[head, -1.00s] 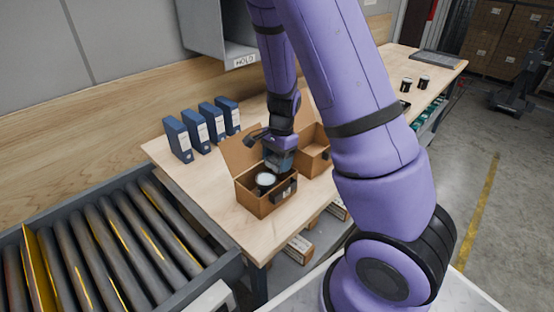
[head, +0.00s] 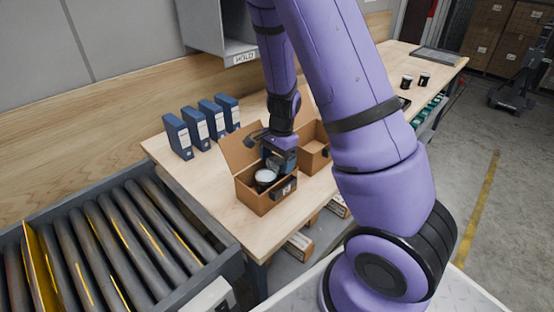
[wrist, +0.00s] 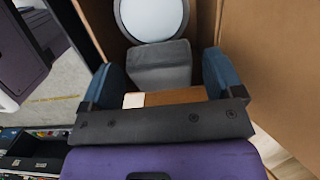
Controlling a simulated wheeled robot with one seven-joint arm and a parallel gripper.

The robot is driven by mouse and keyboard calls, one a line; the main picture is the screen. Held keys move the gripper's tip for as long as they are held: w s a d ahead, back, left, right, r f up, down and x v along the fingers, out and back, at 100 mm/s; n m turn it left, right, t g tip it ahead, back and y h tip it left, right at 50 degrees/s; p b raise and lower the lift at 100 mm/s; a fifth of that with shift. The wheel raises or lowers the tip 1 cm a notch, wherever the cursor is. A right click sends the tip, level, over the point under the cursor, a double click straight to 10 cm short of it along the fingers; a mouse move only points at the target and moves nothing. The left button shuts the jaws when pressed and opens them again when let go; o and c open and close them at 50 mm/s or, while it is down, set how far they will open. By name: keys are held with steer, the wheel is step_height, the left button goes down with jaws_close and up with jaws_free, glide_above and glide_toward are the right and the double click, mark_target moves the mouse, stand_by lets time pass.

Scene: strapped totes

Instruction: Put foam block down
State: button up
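The grey foam block (wrist: 160,66) lies in the open cardboard box (head: 258,203), beside a round white-topped item (wrist: 152,14) that also shows in the head view (head: 265,176). My gripper (wrist: 163,72) points down into this box. Its two blue fingers stand apart on either side of the foam block, with a narrow gap visible at the block's right side. In the head view my gripper (head: 279,163) is over the rear right part of the box and hides the block there.
A second open box (head: 315,158) stands close behind on the right. Blue binders (head: 198,130) stand at the back left of the wooden table (head: 225,205). A roller conveyor (head: 110,245) is at the left. Two dark cups (head: 415,82) stand at the far right.

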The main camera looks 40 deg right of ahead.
mark_target(281, 160)
steer(key=shift+r, duration=0.5)
step_height(281, 160, up, 12)
steer(key=d, duration=0.2)
steer(key=s+a+r+n+t+h, duration=0.1)
steer(key=s+a+r+n+t, duration=0.1)
steer(key=s+a+r+n, duration=0.3)
steer(key=s+a+r+n+t, duration=0.3)
steer(key=s+r+n, duration=0.7)
steer(key=s+r, duration=0.4)
steer(key=shift+s+a+r+n+t+h, duration=0.3)
steer(key=shift+s+a+n+h, duration=0.1)
steer(key=shift+s+a, duration=0.65)
steer(key=shift+s+d, duration=0.1)
steer(key=shift+d, duration=0.05)
